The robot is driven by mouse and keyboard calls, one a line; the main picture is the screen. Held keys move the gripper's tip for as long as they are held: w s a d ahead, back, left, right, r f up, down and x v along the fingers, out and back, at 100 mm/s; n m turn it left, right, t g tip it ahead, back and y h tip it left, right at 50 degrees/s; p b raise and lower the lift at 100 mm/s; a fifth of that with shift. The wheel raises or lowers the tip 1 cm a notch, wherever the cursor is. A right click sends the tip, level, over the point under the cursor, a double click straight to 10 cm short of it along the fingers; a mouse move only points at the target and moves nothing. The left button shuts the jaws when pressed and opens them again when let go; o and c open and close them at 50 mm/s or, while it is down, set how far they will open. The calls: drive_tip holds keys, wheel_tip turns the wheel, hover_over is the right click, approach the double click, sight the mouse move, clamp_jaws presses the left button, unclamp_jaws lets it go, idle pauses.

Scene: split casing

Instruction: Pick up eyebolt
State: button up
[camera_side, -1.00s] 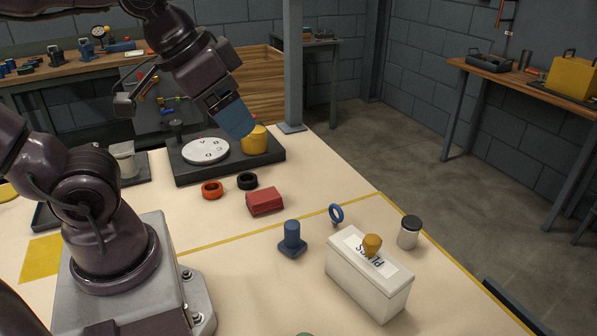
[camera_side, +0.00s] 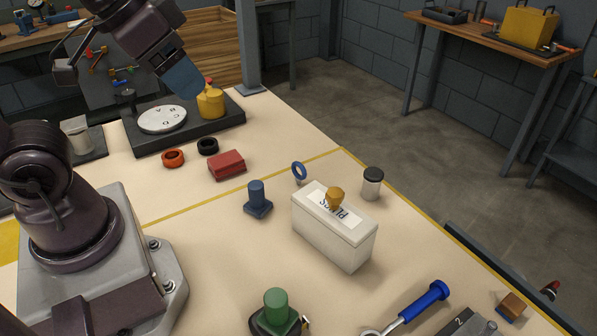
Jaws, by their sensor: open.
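The eyebolt (camera_side: 299,171) appears as a small blue ring standing on the cream table, behind the white box labelled PLUGS (camera_side: 333,234). Its lower part is small and hard to make out. My gripper (camera_side: 190,88) is open, at the upper left, with its blue-grey fingers pointing down and right. The fingertips show beside the yellow container (camera_side: 211,103) in the picture, well away from the eyebolt. I see the fingers edge-on and cannot make out the gap between them.
Near the eyebolt stand a blue post (camera_side: 257,199) and a black-lidded jar (camera_side: 372,184). A red block (camera_side: 227,165) and two rings lie further left. A dark base (camera_side: 176,143) carries a white lettered disc. A blue-handled tool (camera_side: 424,300) lies in front.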

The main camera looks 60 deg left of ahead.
sight(294, 164)
drive_tip(key=w+a+f+n+h, duration=0.3)
drive_tip(key=w+a+f+n, duration=0.1)
drive_tip(key=f+n, duration=0.3)
drive_tip(key=w+a+f+n+h, duration=0.3)
drive_tip(key=f+n, duration=0.4)
drive_tip(key=f, duration=0.4)
drive_tip(key=w+a+f+n+h, duration=0.4)
drive_tip(key=w+a+f+n, duration=0.1)
drive_tip(key=a+f+n, duration=0.2)
wheel_tip(294, 164, down, 3)
drive_tip(key=shift+r+n, duration=0.2)
drive_tip(key=shift+n, duration=0.3)
drive_tip(key=shift+w+a+f+n+t, duration=0.55)
drive_tip(key=shift+w+f+n+t, duration=0.2)
drive_tip(key=shift+n, duration=0.35)
drive_tip(key=w+a+n+t, duration=0.1)
drive_tip(key=w+n+t, duration=0.1)
drive_tip(key=w, duration=0.1)
drive_tip(key=shift+a+r, duration=0.4)
drive_tip(key=shift+w+r+n+t, duration=0.1)
drive_tip(key=shift+w+n+t, duration=0.15)
drive_tip(key=shift+w+n, duration=0.05)
drive_tip(key=x, duration=0.7)
drive_tip(key=shift+d, duration=0.15)
drive_tip(key=shift+x, duration=2.75)
drive_tip(key=shift+s+d, duration=0.1)
drive_tip(key=shift+s, duration=0.05)
clamp_jaws()
